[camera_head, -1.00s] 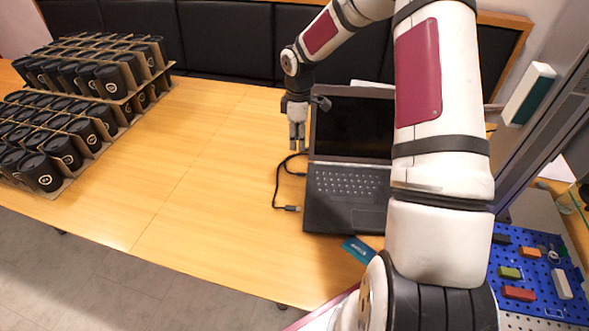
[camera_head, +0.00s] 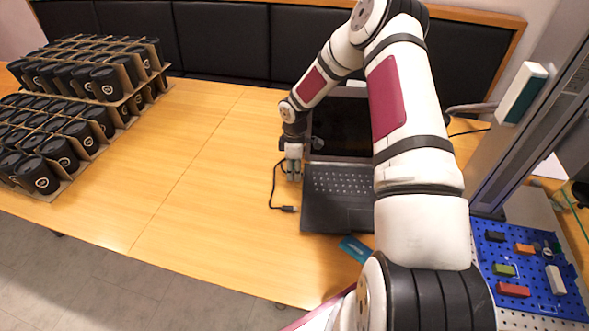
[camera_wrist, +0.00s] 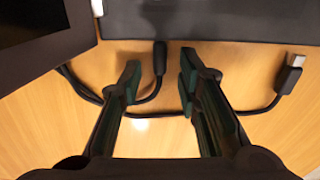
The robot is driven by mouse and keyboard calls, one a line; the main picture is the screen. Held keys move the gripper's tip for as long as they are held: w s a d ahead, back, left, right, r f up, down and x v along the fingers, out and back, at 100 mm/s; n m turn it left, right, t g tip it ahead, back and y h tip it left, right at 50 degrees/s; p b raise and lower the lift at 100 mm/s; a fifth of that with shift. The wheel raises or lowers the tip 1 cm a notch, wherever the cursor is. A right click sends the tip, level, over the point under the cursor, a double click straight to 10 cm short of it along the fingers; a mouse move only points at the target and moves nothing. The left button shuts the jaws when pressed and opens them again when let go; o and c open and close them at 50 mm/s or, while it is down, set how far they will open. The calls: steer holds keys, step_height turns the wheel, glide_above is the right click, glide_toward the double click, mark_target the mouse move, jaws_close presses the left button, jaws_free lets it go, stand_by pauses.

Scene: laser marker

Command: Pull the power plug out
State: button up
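A black laptop (camera_head: 337,212) stands open on the table, its keyboard base also along the top of the wrist view (camera_wrist: 215,20). A black plug (camera_wrist: 160,58) meets the base's side edge, with a black cable (camera_wrist: 85,92) running from it. My gripper (camera_head: 293,178) is low at the laptop's left side, fingers pointing down. In the wrist view my gripper (camera_wrist: 160,80) is open, with a finger on each side of the plug and gaps between. The cable's loose end connector (camera_head: 289,208) lies on the table. The plug is hidden in the head view.
Black cups in cardboard carriers (camera_head: 62,152) fill the table's left end. The wooden table (camera_head: 190,190) is clear between them and the laptop. A blue card (camera_head: 356,248) lies at the laptop's front. A blue pegboard (camera_head: 535,280) with small blocks is at right.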

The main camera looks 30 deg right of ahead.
jaws_close()
steer(key=shift+w+a+b, duration=0.7)
steer(key=shift+w+a, duration=0.1)
steer(key=shift+a, duration=0.3)
jaws_free()
step_height(320, 180, up, 12)
stand_by(0.4)
